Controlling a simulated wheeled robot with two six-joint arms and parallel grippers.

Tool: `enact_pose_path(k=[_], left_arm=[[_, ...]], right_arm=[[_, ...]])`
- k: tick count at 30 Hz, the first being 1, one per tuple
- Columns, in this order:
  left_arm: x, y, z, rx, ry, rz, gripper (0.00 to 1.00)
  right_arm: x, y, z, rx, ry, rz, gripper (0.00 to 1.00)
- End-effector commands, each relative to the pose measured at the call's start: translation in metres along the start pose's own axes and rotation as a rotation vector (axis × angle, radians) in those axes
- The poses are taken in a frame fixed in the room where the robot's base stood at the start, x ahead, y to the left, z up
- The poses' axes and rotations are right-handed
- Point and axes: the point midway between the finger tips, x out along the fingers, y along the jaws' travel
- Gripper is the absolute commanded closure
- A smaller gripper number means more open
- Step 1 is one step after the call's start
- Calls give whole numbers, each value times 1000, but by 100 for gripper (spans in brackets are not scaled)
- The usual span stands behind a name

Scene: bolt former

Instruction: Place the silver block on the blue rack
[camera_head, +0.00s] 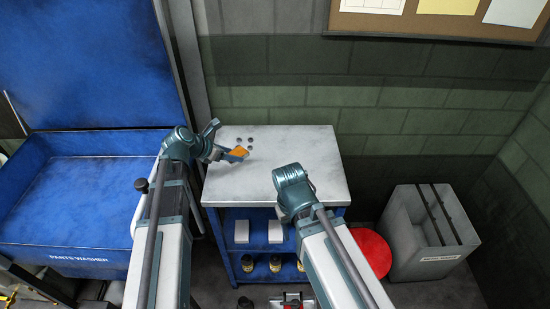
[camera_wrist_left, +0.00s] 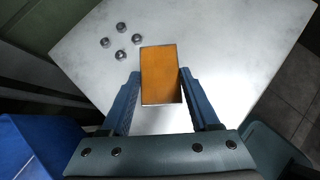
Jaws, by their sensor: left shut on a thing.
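My left gripper (camera_head: 232,150) is shut on a block (camera_wrist_left: 161,75) with an orange face and a thin pale edge. The block also shows in the head view (camera_head: 237,154), tilted over the pale metal top of the blue rack (camera_head: 226,218). I cannot tell whether it touches the top. In the left wrist view both fingers (camera_wrist_left: 160,100) lie along the block's sides. No plainly silver block shows apart from it. My right arm reaches in over the rack's front right edge; its fingers do not show.
Several small nuts (camera_wrist_left: 121,55) lie on the rack top beyond the block. Two pale boxes (camera_head: 242,231) and several small jars (camera_head: 274,264) stand on the shelves below. A blue parts washer (camera_head: 70,258) is at left, a grey bin (camera_head: 425,270) at right. The top's right half is mostly clear.

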Motion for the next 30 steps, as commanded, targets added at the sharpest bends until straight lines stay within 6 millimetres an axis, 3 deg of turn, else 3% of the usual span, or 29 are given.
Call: enact_pose_path(k=[18,30], left_arm=[[97,-27,80,2,-2,0,100],[111,-32,92,-1,-1,1,100]], right_arm=[[12,-1,-1,0,0,0,50],[13,-1,-1,0,0,0,50]])
